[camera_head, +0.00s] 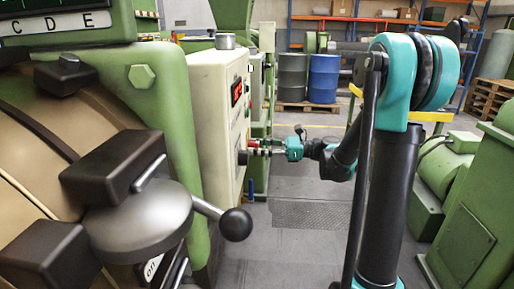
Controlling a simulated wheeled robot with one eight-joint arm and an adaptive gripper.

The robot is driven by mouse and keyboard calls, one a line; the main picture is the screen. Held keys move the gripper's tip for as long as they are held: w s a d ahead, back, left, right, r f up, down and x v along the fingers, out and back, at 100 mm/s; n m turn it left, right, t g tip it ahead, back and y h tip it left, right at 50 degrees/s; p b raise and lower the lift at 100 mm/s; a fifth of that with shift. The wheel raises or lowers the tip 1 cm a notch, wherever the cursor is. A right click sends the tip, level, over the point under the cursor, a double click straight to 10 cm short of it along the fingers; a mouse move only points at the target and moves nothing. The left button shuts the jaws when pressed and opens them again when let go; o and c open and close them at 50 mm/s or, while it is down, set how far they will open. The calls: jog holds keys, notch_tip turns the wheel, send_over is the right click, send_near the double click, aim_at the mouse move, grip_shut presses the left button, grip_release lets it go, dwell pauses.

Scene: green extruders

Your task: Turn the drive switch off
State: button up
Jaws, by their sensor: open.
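A small red part (253,144) shows just above the fingers. The switch's setting cannot be read.
A large green machine with a ball-ended lever (236,224) fills the near left. A green machine (470,220) stands at the right. The grey floor (300,240) between is clear.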

grip_shut()
jog(key=shift+n, duration=0.3)
jog(key=n, duration=0.9)
jog(key=shift+n, duration=2.3)
grip_release()
